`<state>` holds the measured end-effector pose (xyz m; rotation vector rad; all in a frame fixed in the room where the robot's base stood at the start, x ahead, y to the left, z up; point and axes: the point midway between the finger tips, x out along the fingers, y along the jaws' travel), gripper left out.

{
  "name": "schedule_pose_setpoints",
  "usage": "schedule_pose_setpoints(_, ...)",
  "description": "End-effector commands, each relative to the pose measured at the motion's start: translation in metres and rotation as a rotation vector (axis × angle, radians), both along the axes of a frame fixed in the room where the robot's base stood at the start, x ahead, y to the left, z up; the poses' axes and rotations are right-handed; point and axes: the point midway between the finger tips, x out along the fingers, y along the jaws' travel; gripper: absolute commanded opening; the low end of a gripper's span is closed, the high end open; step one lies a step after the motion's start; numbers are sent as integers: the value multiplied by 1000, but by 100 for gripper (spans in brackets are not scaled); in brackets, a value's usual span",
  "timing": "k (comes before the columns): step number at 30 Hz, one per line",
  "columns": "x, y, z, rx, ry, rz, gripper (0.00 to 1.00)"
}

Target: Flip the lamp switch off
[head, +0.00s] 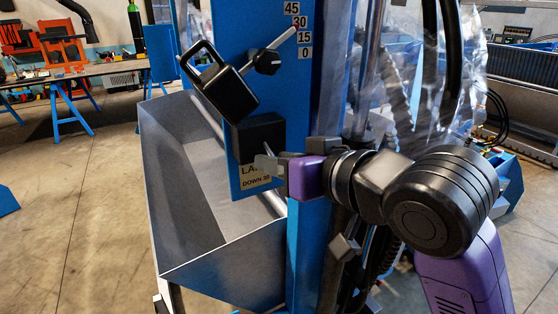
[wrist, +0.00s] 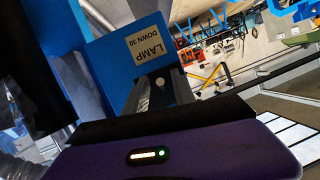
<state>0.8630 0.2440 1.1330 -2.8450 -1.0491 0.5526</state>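A blue upright panel (head: 235,20) carries a label (head: 252,178) starting "LA", partly covered by my gripper. In the wrist view the label (wrist: 147,43) reads "LAMP DOWN 30", upside down. Above it in the head view is a black housing (head: 258,136), with a chunky black lever with an open loop handle (head: 222,88) tilted up and to the left. My gripper (head: 268,166) is just below the housing, overlapping the label's right side in the picture. The wrist view shows its grey fingers (wrist: 158,88) below the label. Their gap and any contact are unclear.
A black knob (head: 267,62) has a silver pointer towards the 30 mark on a scale (head: 303,30) of 0 to 45. A grey open trough (head: 180,190) lies behind and left of the panel. Clear plastic sheeting (head: 400,70) and hoses hang at right.

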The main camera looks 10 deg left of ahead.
Motion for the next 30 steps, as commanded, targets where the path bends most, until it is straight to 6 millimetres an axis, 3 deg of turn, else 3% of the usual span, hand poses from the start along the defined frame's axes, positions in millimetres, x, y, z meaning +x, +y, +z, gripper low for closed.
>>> schedule_pose_setpoints(15,-48,-45,22,2,-2,-3,31)
schedule_pose_setpoints(30,-54,-48,27,2,-17,5,31)
